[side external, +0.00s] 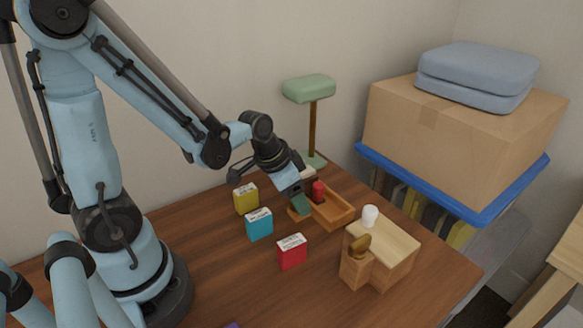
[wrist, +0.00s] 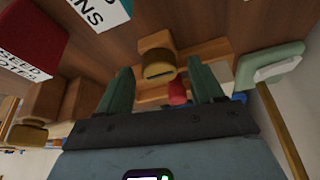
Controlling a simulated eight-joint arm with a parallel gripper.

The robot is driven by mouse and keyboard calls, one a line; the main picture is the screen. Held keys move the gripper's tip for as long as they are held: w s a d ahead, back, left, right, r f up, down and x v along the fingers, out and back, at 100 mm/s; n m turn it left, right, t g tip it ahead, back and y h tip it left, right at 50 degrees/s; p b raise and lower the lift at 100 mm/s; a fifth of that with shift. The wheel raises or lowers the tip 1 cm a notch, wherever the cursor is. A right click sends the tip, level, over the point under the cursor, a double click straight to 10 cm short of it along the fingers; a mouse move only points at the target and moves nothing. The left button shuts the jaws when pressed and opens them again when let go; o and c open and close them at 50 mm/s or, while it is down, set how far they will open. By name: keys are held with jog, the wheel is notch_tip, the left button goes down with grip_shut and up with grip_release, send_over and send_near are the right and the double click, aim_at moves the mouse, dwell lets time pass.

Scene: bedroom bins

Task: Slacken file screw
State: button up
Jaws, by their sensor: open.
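My gripper (side external: 301,205) has green fingers, open, pointing down at the left end of a small wooden tray (side external: 338,219). In the wrist view my gripper (wrist: 161,72) has its fingers apart on either side of a brass round knob (wrist: 158,71) on a wooden block (wrist: 156,41). I cannot tell whether the fingers touch it; my gripper hides it in the side view. A second brass knob (side external: 360,243) sits on a wooden box (side external: 398,252) at the right, and it also shows in the wrist view (wrist: 27,134). No label shows which knob is the file screw.
A red cylinder (side external: 318,191) stands in the tray. Yellow (side external: 246,199), teal (side external: 259,224) and red (side external: 292,253) labelled boxes stand in front. A white cup-like piece (side external: 370,214) is on the wooden box. A green-topped stand (side external: 312,125) rises behind.

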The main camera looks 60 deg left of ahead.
jog(key=m+h, duration=0.1)
jog(key=m, duration=0.1)
jog(key=shift+a+m, duration=0.1)
jog(key=shift+m, duration=0.2)
jog(key=v, duration=1.2)
jog(key=w+d+r+n+g+y, duration=0.1)
jog(key=w+d+n+g+y, duration=0.1)
jog(key=w+n+g, duration=0.3)
jog(key=shift+n+t, duration=0.3)
jog(key=shift+n, duration=0.2)
notch_tip(320, 180, down, 12)
jog(key=shift+d+r, duration=0.15)
jog(key=m, duration=0.3)
jog(key=shift+s, duration=0.1)
notch_tip(320, 180, up, 12)
jog(key=s+d+r+n, duration=0.2)
jog(key=s+d+r, duration=0.5)
jog(key=s+d, duration=0.1)
jog(key=shift+d+r, duration=0.3)
jog(key=shift+d, duration=0.55)
